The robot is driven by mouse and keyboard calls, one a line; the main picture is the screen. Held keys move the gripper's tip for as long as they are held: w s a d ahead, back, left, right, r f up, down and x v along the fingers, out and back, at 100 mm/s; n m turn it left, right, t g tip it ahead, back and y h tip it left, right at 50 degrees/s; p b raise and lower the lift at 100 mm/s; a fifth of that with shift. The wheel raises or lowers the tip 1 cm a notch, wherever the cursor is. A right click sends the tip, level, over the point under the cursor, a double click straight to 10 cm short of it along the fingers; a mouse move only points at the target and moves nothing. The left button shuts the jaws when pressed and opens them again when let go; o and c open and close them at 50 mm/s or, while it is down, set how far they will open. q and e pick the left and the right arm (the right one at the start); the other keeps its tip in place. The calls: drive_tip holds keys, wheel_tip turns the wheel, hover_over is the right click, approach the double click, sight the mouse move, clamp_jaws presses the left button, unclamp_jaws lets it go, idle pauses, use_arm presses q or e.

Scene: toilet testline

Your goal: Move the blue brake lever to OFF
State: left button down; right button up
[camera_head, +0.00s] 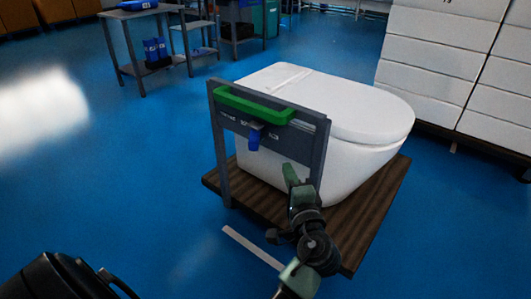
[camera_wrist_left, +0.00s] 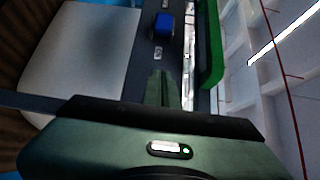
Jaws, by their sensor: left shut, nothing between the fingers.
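The blue brake lever (camera_head: 254,138) sits on the grey front panel of the cart, just below the green handle (camera_head: 253,106). It hangs downward between small white labels that are too small to read surely. In the left wrist view the lever (camera_wrist_left: 163,24) is a blue block near the top, with a white label on either side. My left gripper (camera_head: 290,174) is shut and empty, below and to the right of the lever and apart from it. Its closed fingers (camera_wrist_left: 162,86) point toward the panel in the wrist view. My right gripper is not in view.
A white toilet (camera_head: 350,110) stands on the cart's brown wooden base (camera_head: 384,193) behind the panel. White stacked boxes (camera_head: 440,65) are at the upper right. A grey shelf table (camera_head: 140,45) is at the back left. The blue floor to the left is clear.

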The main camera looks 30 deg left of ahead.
sight(255, 138)
use_arm(q)
drive_tip(key=w+a, duration=0.5)
drive_tip(key=a, duration=0.5)
drive_tip(key=shift+a+b, duration=0.25)
drive_tip(key=shift+b, duration=0.1)
drive_tip(key=shift+s+a+m+t+h+p, duration=0.15)
drive_tip(key=shift+m+t+h+p, duration=0.15)
drive_tip(key=shift+m+h+p, duration=0.15)
